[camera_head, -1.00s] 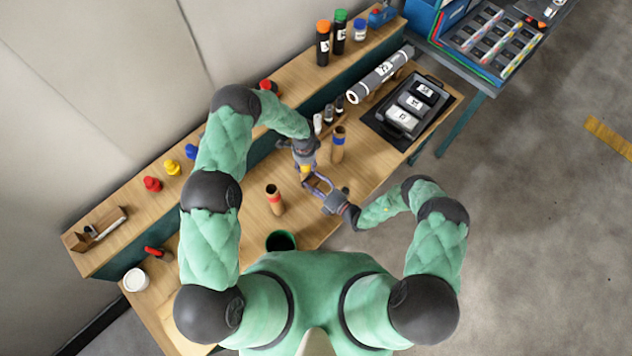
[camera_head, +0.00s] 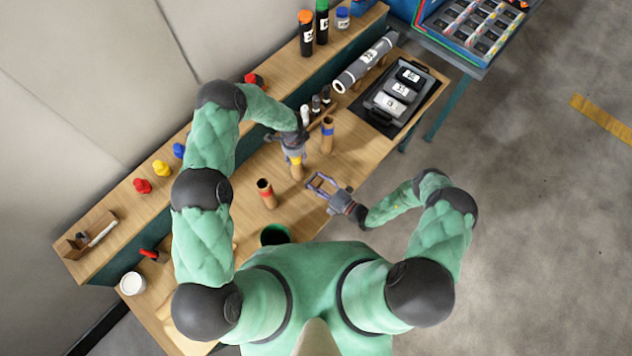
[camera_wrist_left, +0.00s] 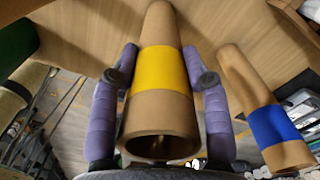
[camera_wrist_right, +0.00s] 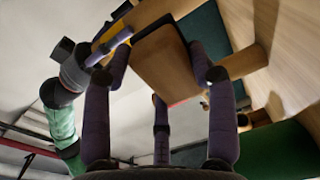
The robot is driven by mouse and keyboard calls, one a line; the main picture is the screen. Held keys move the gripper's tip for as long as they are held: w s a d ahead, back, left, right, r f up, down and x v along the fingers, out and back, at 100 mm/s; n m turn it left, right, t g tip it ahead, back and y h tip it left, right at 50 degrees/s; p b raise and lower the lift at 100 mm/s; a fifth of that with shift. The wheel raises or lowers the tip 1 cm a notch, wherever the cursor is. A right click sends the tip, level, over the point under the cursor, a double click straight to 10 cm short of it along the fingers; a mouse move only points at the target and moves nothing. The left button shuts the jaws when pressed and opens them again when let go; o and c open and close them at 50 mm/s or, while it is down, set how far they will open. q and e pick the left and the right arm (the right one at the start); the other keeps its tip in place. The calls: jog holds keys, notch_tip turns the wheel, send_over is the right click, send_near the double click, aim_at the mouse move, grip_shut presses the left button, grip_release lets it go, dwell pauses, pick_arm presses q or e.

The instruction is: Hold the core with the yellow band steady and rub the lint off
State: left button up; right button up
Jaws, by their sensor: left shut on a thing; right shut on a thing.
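The tan core with the yellow band (camera_head: 295,160) is upright over the bench. My left gripper (camera_wrist_left: 160,85) is shut around it, one finger on each side of the band. The core's open end (camera_wrist_left: 158,130) faces the left wrist camera. I cannot tell whether its base touches the bench. My right gripper (camera_head: 322,184) is shut on a tan block (camera_wrist_right: 168,65) with a dark face, right of the core and apart from it. The yellow band (camera_wrist_right: 113,27) also shows in the right wrist view. I cannot make out any lint.
A blue-banded core (camera_head: 327,135) stands behind the held core, and a red-banded core (camera_head: 266,194) in front to the left. A dark green round container (camera_head: 275,235) is near my body. A black tray (camera_head: 398,95) and grey roll (camera_head: 366,63) lie at the back right.

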jog(key=shift+v, duration=1.5)
pick_arm(q)
jog(key=o, duration=1.3)
jog(key=shift+c, duration=0.2)
notch_tip(320, 180, up, 12)
